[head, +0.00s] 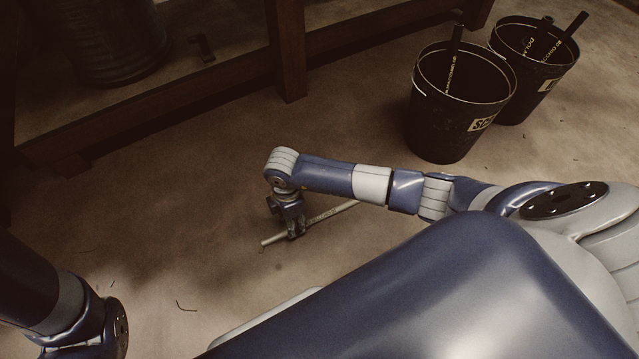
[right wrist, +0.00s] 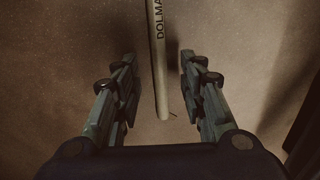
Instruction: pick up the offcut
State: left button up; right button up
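The offcut is a thin pale tube (head: 332,212) lying on the floor in the middle of the head view, partly hidden by my right gripper (head: 292,229). In the right wrist view the offcut (right wrist: 158,60) has dark lettering reading "DOLMA" and runs down between the fingers, its near end showing. My right gripper (right wrist: 158,88) is open, one finger on each side of the offcut, with a gap on both sides. My left arm shows at the bottom left of the head view, but its gripper is out of frame.
Two black buckets stand at the upper right, the nearer one (head: 430,125) and the farther one (head: 556,75), with dark hose pieces sticking out. A wooden bench frame (head: 287,60) crosses the upper left. A small dark piece (head: 203,48) lies beneath it. The surrounding floor is mostly clear.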

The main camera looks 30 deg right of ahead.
notch_tip(320, 180, down, 4)
jog(key=b, duration=0.3)
jog(key=shift+r, duration=0.1)
grip_shut()
